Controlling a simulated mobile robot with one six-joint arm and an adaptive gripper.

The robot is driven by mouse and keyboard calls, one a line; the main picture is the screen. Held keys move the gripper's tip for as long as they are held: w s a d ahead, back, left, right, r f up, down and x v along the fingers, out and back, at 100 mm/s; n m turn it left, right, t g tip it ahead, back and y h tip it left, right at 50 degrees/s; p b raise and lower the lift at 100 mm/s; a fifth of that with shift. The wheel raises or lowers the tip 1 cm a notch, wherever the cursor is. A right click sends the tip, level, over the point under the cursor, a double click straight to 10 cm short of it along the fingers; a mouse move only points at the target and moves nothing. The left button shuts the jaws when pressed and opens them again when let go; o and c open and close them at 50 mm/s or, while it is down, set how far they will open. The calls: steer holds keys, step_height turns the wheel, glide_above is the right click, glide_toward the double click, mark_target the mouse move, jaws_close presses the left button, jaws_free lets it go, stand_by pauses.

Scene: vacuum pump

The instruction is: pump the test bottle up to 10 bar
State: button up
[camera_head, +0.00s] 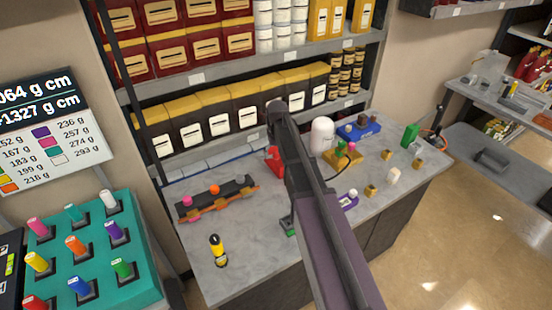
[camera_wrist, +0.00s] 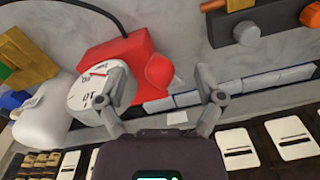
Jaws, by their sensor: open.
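The red pump (camera_wrist: 125,55) stands on the grey worktop in the wrist view, with a round white gauge (camera_wrist: 92,88) and a rounded red knob (camera_wrist: 160,71) on its side. The gauge has a red needle and a "10" mark; its exact reading is too small to tell. A white bottle (camera_wrist: 42,122) lies left of the gauge in this view and stands upright in the head view (camera_head: 321,135). My gripper (camera_wrist: 162,84) is open, its fingers either side of the red knob, apart from it as far as I can tell. My arm partly hides the pump (camera_head: 274,158) in the head view.
A black hose (camera_wrist: 101,10) runs from the pump. A dark board with knobs (camera_head: 215,197) lies left of the pump. A yellow-black cylinder (camera_head: 217,247) stands at the front left. Packed shelves (camera_head: 190,75) close off the back.

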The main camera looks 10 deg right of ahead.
steer(key=shift+f, duration=0.15)
jaws_close()
stand_by(0.4)
